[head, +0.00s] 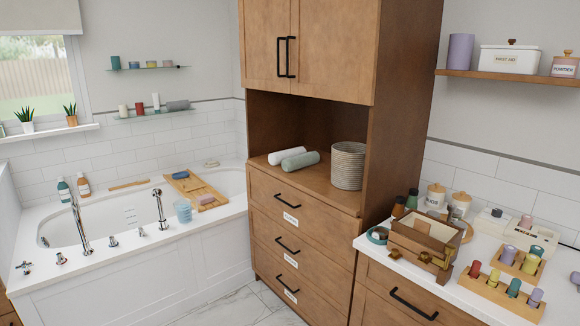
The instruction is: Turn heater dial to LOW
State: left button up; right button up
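No heater dial can be made out for certain in the head view. A small white box-shaped appliance (493,222) with a dark spot on top stands on the right counter against the tiled wall. A cream unit (541,238) with a pink item on it stands to its right, partly behind a wooden block of bottles. Either could be a heater, but their details are too small to tell, and no LOW mark is readable. Neither of my grippers is in view.
An open brown case (423,234), wooden racks of coloured bottles (503,295) and jars crowd the right counter (377,250). A tall wooden cabinet (400,110) stands left of it. A bathtub (120,268) is at left. Some marble floor (255,308) is clear.

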aim_at(497, 213)
jog(key=k+z, duration=0.15)
jog(key=z, duration=1.05)
jog(key=k+j+z, duration=0.2)
jog(key=i+j, duration=0.1)
jog(key=j, duration=0.05)
